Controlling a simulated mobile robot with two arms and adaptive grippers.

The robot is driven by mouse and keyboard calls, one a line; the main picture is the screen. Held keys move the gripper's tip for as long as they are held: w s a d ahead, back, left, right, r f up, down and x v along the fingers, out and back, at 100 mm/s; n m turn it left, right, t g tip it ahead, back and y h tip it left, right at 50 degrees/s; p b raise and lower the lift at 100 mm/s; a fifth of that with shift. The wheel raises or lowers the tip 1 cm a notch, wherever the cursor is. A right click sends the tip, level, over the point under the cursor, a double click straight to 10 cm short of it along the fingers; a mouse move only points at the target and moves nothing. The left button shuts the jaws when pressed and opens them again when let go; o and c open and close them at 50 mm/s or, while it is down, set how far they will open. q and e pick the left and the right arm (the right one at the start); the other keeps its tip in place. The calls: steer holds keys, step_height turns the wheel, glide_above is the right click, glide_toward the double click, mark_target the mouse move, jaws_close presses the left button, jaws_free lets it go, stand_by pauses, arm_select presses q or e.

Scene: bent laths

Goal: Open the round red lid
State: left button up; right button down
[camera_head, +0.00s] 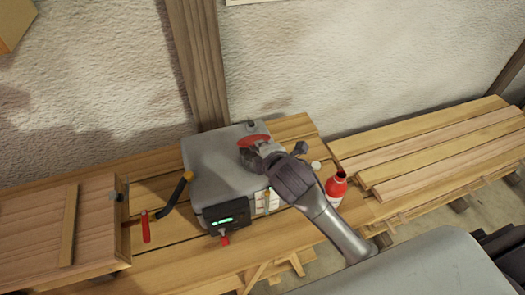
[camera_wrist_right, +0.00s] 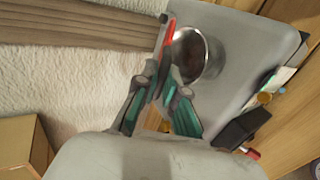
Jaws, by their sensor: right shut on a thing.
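The round red lid (camera_head: 254,140) is on top of the grey metal box (camera_head: 207,163) on the bench. In the right wrist view the lid (camera_wrist_right: 169,38) shows nearly edge-on, standing up beside a round metal-rimmed opening (camera_wrist_right: 212,58) with a dark inside. My right gripper (camera_head: 250,155) reaches over the box from the lower right. Its fingers (camera_wrist_right: 160,80) are closed at the lid's lower edge and shut on it. The gripper hides part of the lid and the opening in the head view. My left gripper is not in view.
A black control unit (camera_head: 229,215) with a green display sits at the box's front. A black-and-yellow handle (camera_head: 176,192) and a red-handled tool (camera_head: 146,226) are to the left. A red bottle (camera_head: 336,188) stands close to my right arm. Stacked planks (camera_head: 440,150) lie at right.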

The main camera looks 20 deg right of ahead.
steer(key=shift+w+r, duration=2.7)
steer(key=shift+w, duration=0.2)
steer(key=w+r, duration=0.1)
steer(key=w, duration=0.8)
steer(key=shift+r, duration=0.1)
steer(key=c, duration=1.5)
jaws_free()
steer(key=o, duration=0.5)
steer(key=shift+o, duration=0.6)
steer(key=shift+f, duration=0.2)
